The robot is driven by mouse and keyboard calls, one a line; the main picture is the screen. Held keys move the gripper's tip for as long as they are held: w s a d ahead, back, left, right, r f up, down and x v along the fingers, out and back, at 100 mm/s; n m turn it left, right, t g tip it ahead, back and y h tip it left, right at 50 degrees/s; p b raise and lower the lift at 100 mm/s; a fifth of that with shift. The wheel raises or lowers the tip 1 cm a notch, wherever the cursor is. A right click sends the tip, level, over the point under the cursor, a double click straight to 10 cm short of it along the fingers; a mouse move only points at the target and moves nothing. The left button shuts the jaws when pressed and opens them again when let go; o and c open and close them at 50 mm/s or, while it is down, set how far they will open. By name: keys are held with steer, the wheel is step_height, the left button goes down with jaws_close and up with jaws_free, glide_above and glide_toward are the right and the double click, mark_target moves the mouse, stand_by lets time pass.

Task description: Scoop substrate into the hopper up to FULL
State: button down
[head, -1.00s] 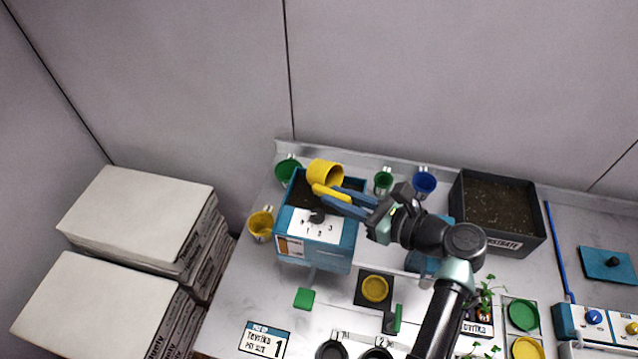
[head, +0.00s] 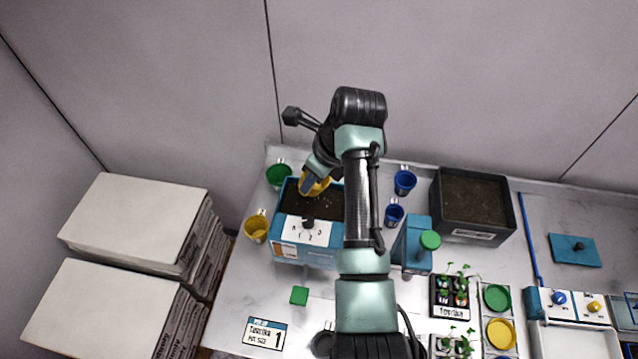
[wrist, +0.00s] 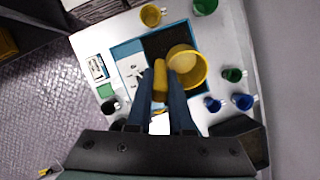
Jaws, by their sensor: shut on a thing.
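My gripper (wrist: 161,92) is shut on the handle of a yellow scoop (wrist: 187,68). In the head view the yellow scoop (head: 316,187) is over the back of the blue hopper (head: 303,253), partly hidden by my gripper (head: 309,184). In the wrist view the scoop's mouth faces the camera and its inside looks bare yellow. Dark substrate with a few light specks shows inside the hopper. The hopper's right side is behind my arm. The fill level against FULL cannot be read. The dark substrate bin (head: 508,222) stands at the back right, holding brown substrate.
Green (head: 279,176), yellow (head: 256,228) and blue (head: 404,181) cups stand around the hopper. White stacked packs (head: 135,225) lie at the left.

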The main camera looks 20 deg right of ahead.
steer(key=w+g+h, duration=0.1)
steer(key=w+a+r+g+h, duration=0.1)
steer(key=g, duration=0.1)
steer(key=shift+a, duration=0.15)
steer(key=shift+g, duration=0.3)
stand_by(0.5)
